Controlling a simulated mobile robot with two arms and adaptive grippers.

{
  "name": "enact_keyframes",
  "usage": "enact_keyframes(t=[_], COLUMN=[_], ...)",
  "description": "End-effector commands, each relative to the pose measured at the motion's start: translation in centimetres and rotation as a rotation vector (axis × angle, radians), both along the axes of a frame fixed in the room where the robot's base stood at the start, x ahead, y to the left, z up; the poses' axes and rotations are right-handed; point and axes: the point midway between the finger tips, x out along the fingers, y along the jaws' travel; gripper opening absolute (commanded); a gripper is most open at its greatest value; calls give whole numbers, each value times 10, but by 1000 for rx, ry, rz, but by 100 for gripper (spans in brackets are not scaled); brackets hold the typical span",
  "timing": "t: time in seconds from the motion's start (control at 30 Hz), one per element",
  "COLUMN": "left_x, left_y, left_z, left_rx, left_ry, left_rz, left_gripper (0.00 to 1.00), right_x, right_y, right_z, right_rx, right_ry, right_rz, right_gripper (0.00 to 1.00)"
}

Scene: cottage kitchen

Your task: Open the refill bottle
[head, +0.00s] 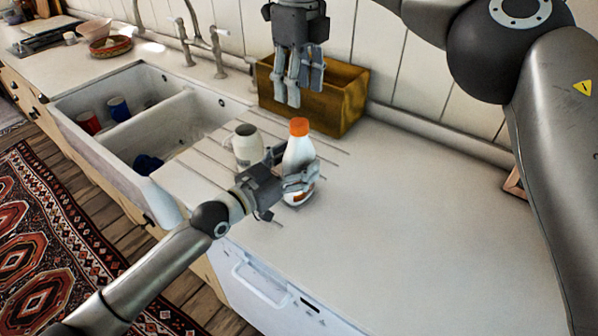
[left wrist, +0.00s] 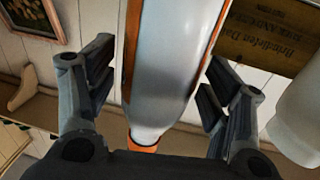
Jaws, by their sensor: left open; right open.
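The refill bottle (head: 297,153) is white with an orange cap (head: 299,127) and stands upright on the counter, cap on. My left gripper (head: 299,182) is open around the lower part of its body. In the left wrist view the bottle (left wrist: 170,60) is between the two spread fingers, with gaps visible on both sides; its orange cap (left wrist: 143,142) is at the bottom of the picture, partly hidden by the gripper. My right gripper (head: 297,88) is open and empty, pointing down above and behind the cap, apart from it.
A white jar (head: 247,146) stands just left of the bottle. A wooden box (head: 345,105) is behind, against the wall. The double sink (head: 188,122) with cups is at the left.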

Motion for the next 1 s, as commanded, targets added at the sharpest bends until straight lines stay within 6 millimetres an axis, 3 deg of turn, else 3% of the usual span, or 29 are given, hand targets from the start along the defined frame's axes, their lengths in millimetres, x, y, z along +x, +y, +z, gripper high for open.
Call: enact_keyframes(t=[0.4, 0.9, 1.0], left_x=[6, 5, 5], left_y=[-6, -6, -6], left_z=[0, 0, 0], left_rx=[1, 1, 1], left_ry=[-1, -1, -1], left_rz=[0, 0, 0], left_gripper=[73, 9, 0], right_x=[0, 0, 0], right_y=[0, 0, 0], right_z=[0, 0, 0], right_rx=[0, 0, 0], right_ry=[0, 0, 0], right_rz=[0, 0, -3], right_gripper=[51, 51, 51])
